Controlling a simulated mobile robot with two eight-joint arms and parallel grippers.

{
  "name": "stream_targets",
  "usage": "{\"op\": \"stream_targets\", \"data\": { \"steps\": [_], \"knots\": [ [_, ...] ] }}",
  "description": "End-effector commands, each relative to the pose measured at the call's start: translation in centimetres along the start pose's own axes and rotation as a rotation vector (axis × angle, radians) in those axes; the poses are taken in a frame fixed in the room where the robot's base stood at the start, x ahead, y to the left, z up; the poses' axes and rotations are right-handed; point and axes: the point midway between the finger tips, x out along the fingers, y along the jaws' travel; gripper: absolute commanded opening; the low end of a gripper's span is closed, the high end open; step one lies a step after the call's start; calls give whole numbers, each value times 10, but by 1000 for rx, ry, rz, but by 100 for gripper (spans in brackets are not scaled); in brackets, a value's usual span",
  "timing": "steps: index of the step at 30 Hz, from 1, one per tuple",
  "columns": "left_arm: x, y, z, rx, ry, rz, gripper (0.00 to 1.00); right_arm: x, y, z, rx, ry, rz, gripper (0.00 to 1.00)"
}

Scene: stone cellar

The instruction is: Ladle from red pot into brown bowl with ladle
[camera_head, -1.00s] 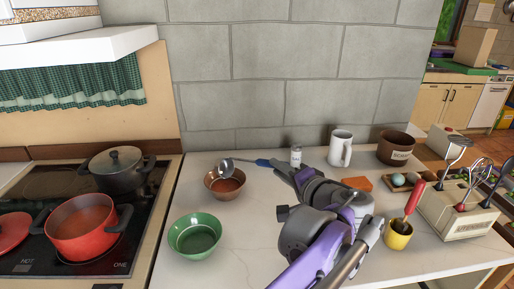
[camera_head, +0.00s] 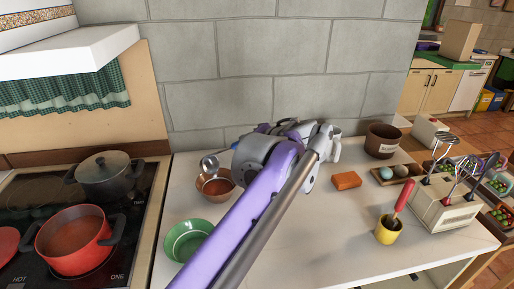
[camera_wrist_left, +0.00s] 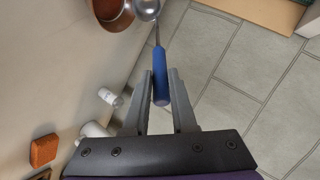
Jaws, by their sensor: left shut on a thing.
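My left gripper (camera_wrist_left: 160,80) is shut on the blue handle of the metal ladle (camera_wrist_left: 160,72). In the head view my own arm hides that gripper and most of the handle; the ladle's head (camera_head: 209,163) shows above the back-left edge of the brown bowl (camera_head: 219,191). The brown bowl holds reddish-brown liquid and also shows in the wrist view (camera_wrist_left: 108,20), beside the ladle's head. I cannot tell whether the ladle holds liquid. The red pot (camera_head: 93,256) stands on the stove at left, with reddish-brown soup inside. My right gripper is not in view.
A green bowl (camera_head: 188,242) stands in front of the brown bowl. A dark lidded pot (camera_head: 108,180) is at the back of the stove. An orange block (camera_head: 346,180), a yellow cup (camera_head: 388,231) and a utensil holder (camera_head: 445,212) stand to the right. The front counter middle is clear.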

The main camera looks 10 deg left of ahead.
Motion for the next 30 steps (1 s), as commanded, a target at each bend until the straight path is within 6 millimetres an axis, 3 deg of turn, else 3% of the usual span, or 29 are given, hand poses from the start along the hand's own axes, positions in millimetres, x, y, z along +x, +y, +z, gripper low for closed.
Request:
{"op": "stream_targets", "data": {
  "steps": [3, 15, 30],
  "knots": [
    [4, -19, -2, -27, -18, 65, 0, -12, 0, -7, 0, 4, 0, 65],
    [27, -64, -2, -117, -62, 289, 0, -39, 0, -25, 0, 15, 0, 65],
    [65, -111, 2, -218, -116, 554, 0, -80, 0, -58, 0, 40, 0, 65]
  ]
}}
